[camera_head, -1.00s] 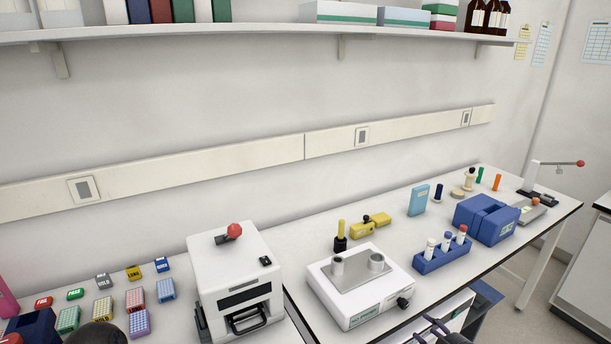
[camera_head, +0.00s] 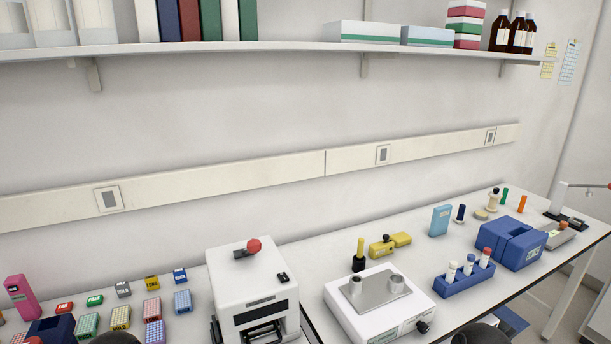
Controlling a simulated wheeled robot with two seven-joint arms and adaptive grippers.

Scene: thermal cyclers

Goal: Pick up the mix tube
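A blue tube rack (camera_head: 463,284) stands on the bench at the right and holds upright tubes. Two have white caps, a left tube (camera_head: 451,271) and a middle tube (camera_head: 469,264); a third tube (camera_head: 486,256) has a red cap. I cannot read any label to tell which is the mix tube. Neither gripper shows its fingers; only dark rounded parts, probably of my own arms, show at the bottom edge at the left and right.
A white block instrument (camera_head: 350,318) with two metal wells is left of the rack. A blue box (camera_head: 512,243) stands right of it. A white thermal cycler (camera_head: 240,285) stands further left, near several coloured small racks and blocks. A shelf (camera_head: 270,48) hangs above.

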